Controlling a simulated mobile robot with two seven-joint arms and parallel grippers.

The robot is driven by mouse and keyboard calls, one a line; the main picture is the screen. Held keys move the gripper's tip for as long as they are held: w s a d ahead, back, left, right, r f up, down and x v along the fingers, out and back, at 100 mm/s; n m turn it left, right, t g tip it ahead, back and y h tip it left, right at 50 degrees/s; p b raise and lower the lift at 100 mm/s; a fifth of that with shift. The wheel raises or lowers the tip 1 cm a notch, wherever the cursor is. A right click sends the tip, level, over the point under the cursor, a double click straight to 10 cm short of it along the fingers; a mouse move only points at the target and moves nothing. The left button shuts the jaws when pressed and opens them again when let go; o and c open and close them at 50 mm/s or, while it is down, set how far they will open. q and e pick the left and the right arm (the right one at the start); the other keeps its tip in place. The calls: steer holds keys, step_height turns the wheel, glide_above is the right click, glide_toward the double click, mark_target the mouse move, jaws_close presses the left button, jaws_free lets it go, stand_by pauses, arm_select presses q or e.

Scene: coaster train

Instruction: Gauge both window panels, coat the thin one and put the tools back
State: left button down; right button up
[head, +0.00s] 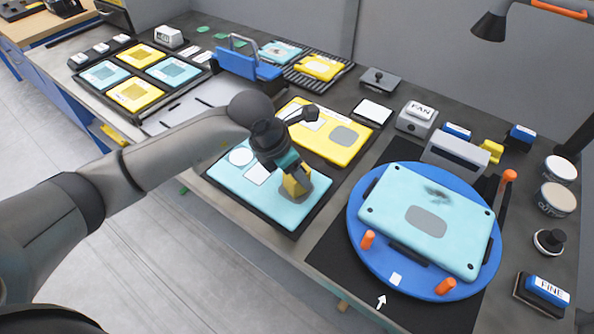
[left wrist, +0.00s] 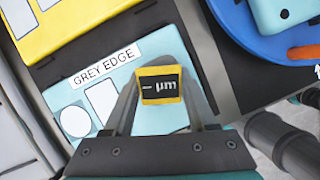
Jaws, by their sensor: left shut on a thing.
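My left gripper (head: 292,178) is shut on a yellow gauge (head: 297,187), low over the right part of a light blue panel (head: 262,205). In the left wrist view the gauge (left wrist: 160,86) has a black face reading "µm". I cannot tell whether it touches the panel. That panel bears a white disc and a white label. A yellow panel (head: 345,150) with a grey patch lies behind it. Another light blue panel (head: 400,190), with a grey patch and dark smudge, sits on a blue turntable (head: 362,225) with orange pegs. My right gripper is not in view.
A "GREY EDGE" label (left wrist: 107,62) shows beside the gauge. Behind and right of the turntable stand a FAN box (head: 416,120), a grey box (head: 455,155), round tins (head: 556,198) and a FINE block (head: 545,290). A tray of coloured squares (head: 140,75) lies back left.

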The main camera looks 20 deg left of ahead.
arm_select(q)
steer(key=shift+f, duration=0.1)
steer(key=shift+c, duration=0.6)
jaws_free()
steer(key=shift+r+p, duration=2.05)
steer(key=shift+r, duration=1)
steer(key=shift+d, duration=0.1)
